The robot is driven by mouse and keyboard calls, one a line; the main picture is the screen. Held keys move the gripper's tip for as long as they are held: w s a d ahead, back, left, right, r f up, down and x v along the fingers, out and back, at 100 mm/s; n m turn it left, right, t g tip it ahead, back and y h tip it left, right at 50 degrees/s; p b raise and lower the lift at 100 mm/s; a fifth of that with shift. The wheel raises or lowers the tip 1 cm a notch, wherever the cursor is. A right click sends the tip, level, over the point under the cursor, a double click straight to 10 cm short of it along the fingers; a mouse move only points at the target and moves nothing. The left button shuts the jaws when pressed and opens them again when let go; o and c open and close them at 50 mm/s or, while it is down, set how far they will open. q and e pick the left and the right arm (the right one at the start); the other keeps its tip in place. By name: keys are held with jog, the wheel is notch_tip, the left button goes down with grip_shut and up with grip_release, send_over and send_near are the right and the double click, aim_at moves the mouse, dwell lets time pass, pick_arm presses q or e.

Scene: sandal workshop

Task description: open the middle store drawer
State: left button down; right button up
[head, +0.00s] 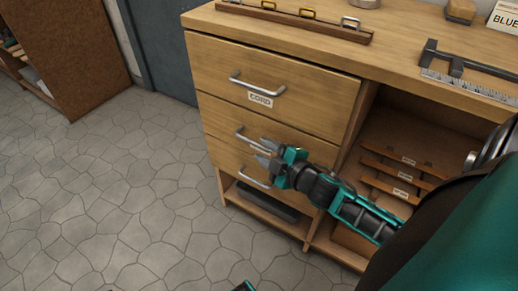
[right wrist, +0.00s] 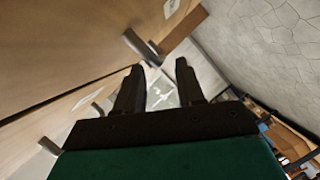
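The wooden store cabinet has a column of drawers with silver bar handles in the head view. The middle drawer (head: 225,117) appears closed, its front level with the drawer above. Its handle (head: 247,133) is partly hidden by my right gripper (head: 263,153). My right gripper is open, its two grey fingers apart at the middle handle; I cannot tell if they touch it. In the right wrist view, the dark fingers (right wrist: 167,72) are spread with nothing clearly between them. A metal handle (right wrist: 140,47) lies just beyond them; which handle is unclear.
Above is the closed top drawer (head: 310,92) labelled CORD. A lower handle (head: 254,179) sits just below my right gripper. Open shelves (head: 390,150) are to the right, under the worktop (head: 405,35). The stone floor (head: 110,190) left of the cabinet is clear.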

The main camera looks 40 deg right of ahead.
aim_at(257, 146)
jog(key=shift+x, duration=1.55)
jog(key=shift+c, duration=0.5)
grip_shut()
